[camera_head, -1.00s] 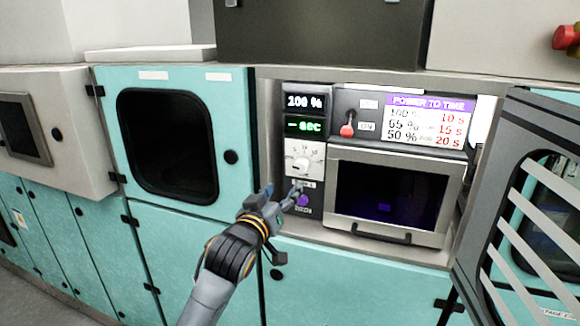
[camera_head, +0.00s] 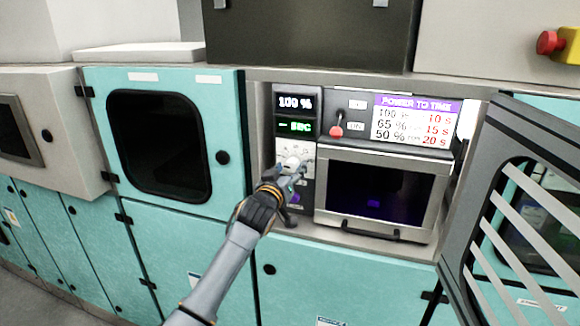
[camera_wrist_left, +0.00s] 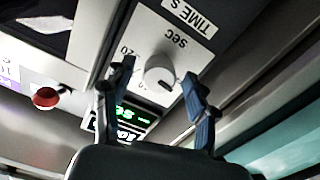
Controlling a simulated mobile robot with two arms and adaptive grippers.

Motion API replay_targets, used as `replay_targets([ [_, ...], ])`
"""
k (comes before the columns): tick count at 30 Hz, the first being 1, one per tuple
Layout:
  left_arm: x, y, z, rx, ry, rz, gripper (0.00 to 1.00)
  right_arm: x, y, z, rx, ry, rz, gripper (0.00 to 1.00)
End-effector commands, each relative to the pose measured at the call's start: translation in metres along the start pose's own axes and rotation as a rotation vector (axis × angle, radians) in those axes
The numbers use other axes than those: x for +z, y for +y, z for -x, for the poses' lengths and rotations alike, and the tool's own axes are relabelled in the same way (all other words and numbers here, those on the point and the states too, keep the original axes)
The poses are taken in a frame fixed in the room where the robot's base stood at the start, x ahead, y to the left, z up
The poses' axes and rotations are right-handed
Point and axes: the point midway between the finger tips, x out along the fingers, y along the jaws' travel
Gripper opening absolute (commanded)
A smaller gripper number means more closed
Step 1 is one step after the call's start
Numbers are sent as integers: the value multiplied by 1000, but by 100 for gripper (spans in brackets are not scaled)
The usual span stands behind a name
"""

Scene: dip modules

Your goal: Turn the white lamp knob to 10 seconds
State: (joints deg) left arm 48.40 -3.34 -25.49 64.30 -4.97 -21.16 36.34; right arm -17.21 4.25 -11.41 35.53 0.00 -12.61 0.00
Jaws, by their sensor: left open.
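The white lamp knob (camera_head: 291,162) is on a white dial plate at the left of the control panel, below two small displays. The upper display (camera_head: 295,103) reads 100 % and the lower display (camera_head: 296,126) shows a dash and "sec". My left gripper (camera_head: 285,176) is just in front of the knob and hides part of the dial. In the left wrist view, the knob (camera_wrist_left: 160,72) sits between the two open fingers (camera_wrist_left: 160,85), with gaps seen on both sides. The right gripper is out of view.
A "Power to time" chart (camera_head: 416,120) pairs 100 % with 10 s. A red-tipped toggle (camera_head: 336,130) is beside the displays. The lamp chamber window (camera_head: 378,192) is right of the knob. A striped open door (camera_head: 515,230) stands at far right.

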Motion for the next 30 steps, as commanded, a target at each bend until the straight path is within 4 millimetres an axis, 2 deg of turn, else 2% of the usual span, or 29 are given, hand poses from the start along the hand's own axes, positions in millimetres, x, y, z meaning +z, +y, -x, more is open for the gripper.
replay_targets([
  [12, 0, 0, -5, 1, 1, 0, 57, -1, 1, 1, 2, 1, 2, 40],
  [20, 0, 0, -4, 1, 0, 0, 4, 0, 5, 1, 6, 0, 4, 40],
  [30, 0, 0, -4, 1, 0, -40, 3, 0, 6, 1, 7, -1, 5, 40],
])
